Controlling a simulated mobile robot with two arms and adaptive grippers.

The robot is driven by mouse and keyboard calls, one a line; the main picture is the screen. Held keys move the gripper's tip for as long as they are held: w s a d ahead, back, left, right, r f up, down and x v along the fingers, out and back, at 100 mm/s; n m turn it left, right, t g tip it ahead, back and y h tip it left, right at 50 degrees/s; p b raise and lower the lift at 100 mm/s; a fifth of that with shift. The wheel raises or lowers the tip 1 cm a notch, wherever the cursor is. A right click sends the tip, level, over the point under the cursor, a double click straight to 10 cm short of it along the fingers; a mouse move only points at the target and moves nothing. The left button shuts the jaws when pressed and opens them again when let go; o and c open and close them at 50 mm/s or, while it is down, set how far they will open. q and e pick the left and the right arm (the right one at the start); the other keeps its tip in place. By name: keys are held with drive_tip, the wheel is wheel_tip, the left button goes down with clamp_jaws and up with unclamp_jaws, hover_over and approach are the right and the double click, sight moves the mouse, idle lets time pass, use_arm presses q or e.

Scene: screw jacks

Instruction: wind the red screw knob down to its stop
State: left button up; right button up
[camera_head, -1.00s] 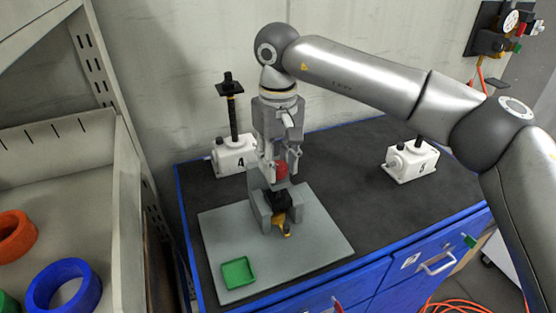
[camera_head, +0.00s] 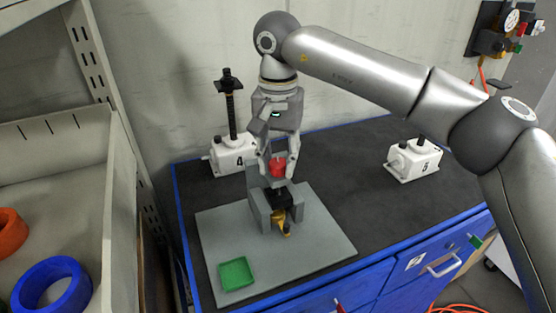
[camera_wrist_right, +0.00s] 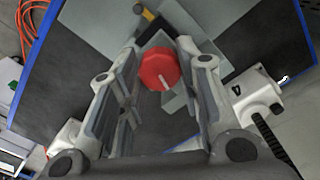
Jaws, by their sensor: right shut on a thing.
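The red screw knob (camera_head: 278,166) stands at the top of a grey fixture (camera_head: 261,211) on a light grey plate (camera_head: 318,232). A black part (camera_head: 281,198) and a brass-coloured part (camera_head: 280,216) sit below the knob. My right gripper (camera_head: 277,174) points down from above and is shut on the knob, one finger on each side. In the right wrist view the knob (camera_wrist_right: 160,69) lies between the fingers, with a pale line on its top face. The screw's lower end and any gap to the stop cannot be made out. My left gripper is not in view.
A green tray (camera_head: 237,274) lies on the plate's front left. White jack 4 (camera_head: 229,158) with a tall black screw stands behind left, and white jack 5 (camera_head: 412,160) at the right. The dark bench top (camera_head: 345,165) between them is clear. Shelving (camera_head: 120,170) stands left.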

drive_tip(key=m, duration=0.3)
drive_tip(key=shift+w+r+m+b, duration=0.1)
drive_tip(key=shift+r+m+b, duration=0.1)
drive_tip(key=shift+m+b, duration=0.2)
drive_tip(key=m, duration=0.3)
drive_tip(key=shift+m+b, duration=0.3)
drive_tip(key=shift+b, duration=0.05)
drive_tip(key=m, duration=0.3)
drive_tip(key=shift+d+m+b, duration=0.1)
drive_tip(key=shift+m+b, duration=0.3)
drive_tip(key=m, duration=0.3)
drive_tip(key=shift+m+b, duration=0.3)
drive_tip(key=shift+b, duration=0.05)
drive_tip(key=m+b, duration=0.1)
drive_tip(key=m, duration=0.5)
drive_tip(key=m+b, duration=0.1)
drive_tip(key=m, duration=0.4)
drive_tip(key=shift+r, duration=0.1)
drive_tip(key=shift+m, duration=0.3)
